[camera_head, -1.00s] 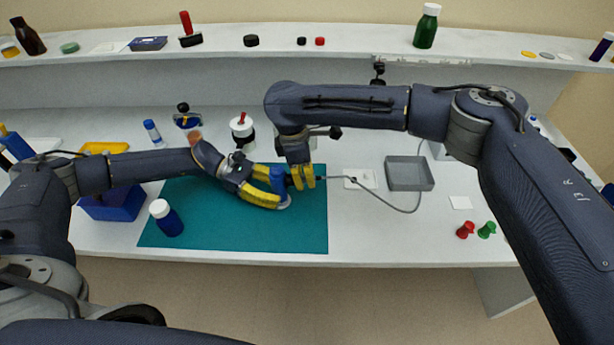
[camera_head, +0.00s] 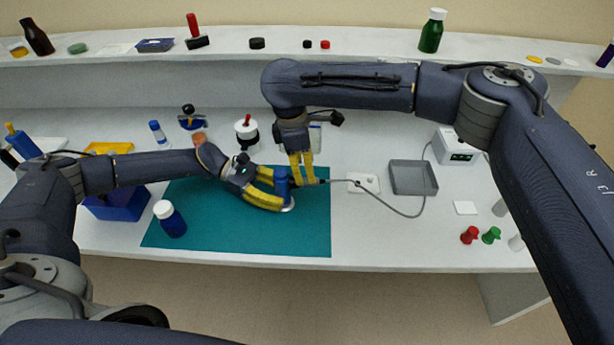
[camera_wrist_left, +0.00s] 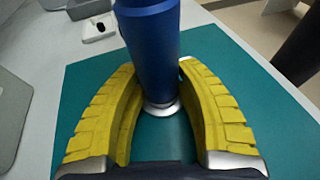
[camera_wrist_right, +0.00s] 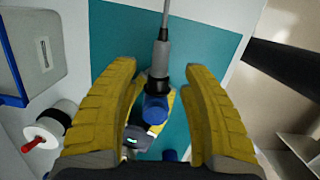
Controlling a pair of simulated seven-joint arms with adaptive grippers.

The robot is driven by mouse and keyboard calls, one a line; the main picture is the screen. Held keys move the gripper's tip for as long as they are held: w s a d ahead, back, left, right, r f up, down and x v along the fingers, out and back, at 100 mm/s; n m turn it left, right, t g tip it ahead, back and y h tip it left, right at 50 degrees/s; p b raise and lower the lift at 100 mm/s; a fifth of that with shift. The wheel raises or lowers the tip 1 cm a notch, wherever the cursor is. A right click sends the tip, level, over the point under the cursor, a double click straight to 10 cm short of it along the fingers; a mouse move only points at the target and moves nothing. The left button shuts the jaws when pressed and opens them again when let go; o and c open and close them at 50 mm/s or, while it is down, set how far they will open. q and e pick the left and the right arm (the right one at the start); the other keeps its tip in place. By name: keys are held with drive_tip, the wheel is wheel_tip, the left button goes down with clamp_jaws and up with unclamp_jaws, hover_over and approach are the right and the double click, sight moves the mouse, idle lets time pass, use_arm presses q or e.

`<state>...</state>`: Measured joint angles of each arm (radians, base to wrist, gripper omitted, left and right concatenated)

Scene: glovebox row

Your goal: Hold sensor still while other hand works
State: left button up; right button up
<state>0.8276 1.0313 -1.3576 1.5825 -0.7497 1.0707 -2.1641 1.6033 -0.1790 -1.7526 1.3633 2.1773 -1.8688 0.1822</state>
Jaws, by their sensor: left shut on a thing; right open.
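The blue cylindrical sensor (camera_head: 283,188) stands over the green mat with a silver ring at its lower end. My left gripper (camera_head: 276,192) is shut on it from the left; in the left wrist view the sensor (camera_wrist_left: 152,50) sits between the yellow fingers. My right gripper (camera_head: 302,181) is open above the sensor's right side. In the right wrist view, a grey and black cable plug (camera_wrist_right: 159,65) lies between its spread fingers, with clear gaps on both sides. The plug's end meets the blue sensor part (camera_wrist_right: 155,108); how deep it sits is hidden.
The grey cable (camera_head: 395,210) runs right, past a white plate (camera_head: 372,183) and a grey tray (camera_head: 413,178), toward a white box with a display (camera_head: 455,148). A blue bottle (camera_head: 172,222) stands on the green mat (camera_head: 240,240). Red (camera_head: 469,235) and green (camera_head: 491,235) pieces stand front right.

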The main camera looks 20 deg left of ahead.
sight(279, 172)
wheel_tip(279, 172, up, 7)
drive_tip(key=a, duration=0.1)
drive_tip(key=shift+s, duration=0.2)
idle(0.5)
use_arm(q)
drive_tip(key=o, duration=1.6)
drive_tip(key=shift+c, duration=0.2)
drive_tip(key=shift+r, duration=6.3)
drive_tip(key=shift+o, duration=1.1)
